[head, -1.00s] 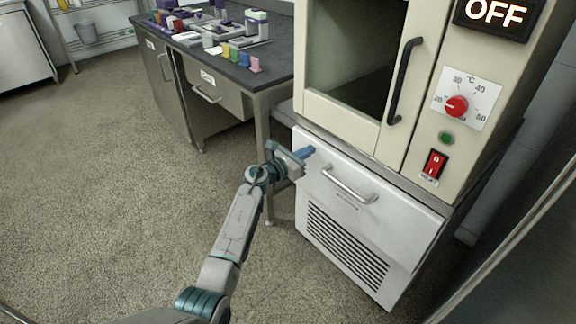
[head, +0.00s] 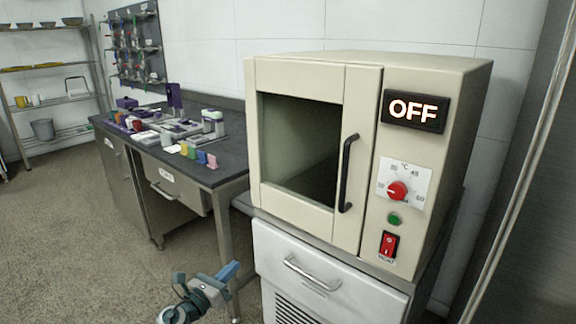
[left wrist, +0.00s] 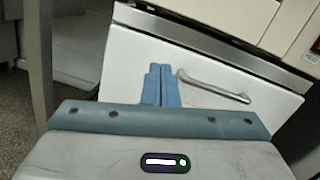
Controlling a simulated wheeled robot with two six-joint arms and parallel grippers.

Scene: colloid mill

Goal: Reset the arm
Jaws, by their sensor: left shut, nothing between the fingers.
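My left gripper (head: 229,270) is in the lower middle of the head view, in front of and to the left of the white drawer front (head: 335,283) under the oven. Its blue fingers are together with nothing between them; they also show in the left wrist view (left wrist: 161,85), against the white front beside the drawer handle (left wrist: 213,88). The fingers appear apart from the handle. My right gripper is not in view.
The beige oven (head: 300,75) shows OFF on its display (head: 415,111), and its door is shut. A dark-topped bench (head: 215,178) with several small coloured items stands to the left. Shelves (head: 45,101) are at the far left. Open floor lies at front left.

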